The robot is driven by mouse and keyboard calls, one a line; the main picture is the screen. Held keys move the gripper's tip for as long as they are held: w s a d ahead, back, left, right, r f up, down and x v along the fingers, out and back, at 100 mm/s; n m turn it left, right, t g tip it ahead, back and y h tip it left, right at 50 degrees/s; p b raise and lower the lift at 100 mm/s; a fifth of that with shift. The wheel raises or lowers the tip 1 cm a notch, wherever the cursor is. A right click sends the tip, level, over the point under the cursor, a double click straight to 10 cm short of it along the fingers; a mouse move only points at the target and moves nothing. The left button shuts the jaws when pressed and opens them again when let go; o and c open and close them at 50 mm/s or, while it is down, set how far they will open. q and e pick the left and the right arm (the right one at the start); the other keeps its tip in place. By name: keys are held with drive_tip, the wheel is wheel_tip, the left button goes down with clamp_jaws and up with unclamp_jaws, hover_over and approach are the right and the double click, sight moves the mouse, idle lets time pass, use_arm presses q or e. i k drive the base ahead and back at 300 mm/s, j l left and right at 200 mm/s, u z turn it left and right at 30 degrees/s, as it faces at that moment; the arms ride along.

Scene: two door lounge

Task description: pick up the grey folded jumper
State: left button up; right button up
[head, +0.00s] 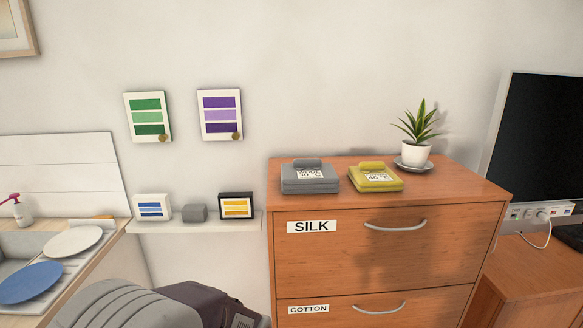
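The grey folded jumper (297,187) lies on top of a wooden chest of drawers (450,180), near its left front edge. It is a flat, neat stack with a small rolled part on top and a white label on its front; the label is too small to read surely.
A yellow folded garment (391,184), labelled 40 °C, lies just right of the jumper. A potted plant (417,152) stands behind it at the right. The drawers are shut, marked SILK (311,226) and COTTON (308,309).

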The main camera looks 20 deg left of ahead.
sight(304, 176)
drive_tip(key=i+j+z, duration=0.25)
drive_tip(key=j, duration=1.2)
drive_tip(key=j+z, duration=0.25)
drive_tip(key=j, duration=1.15)
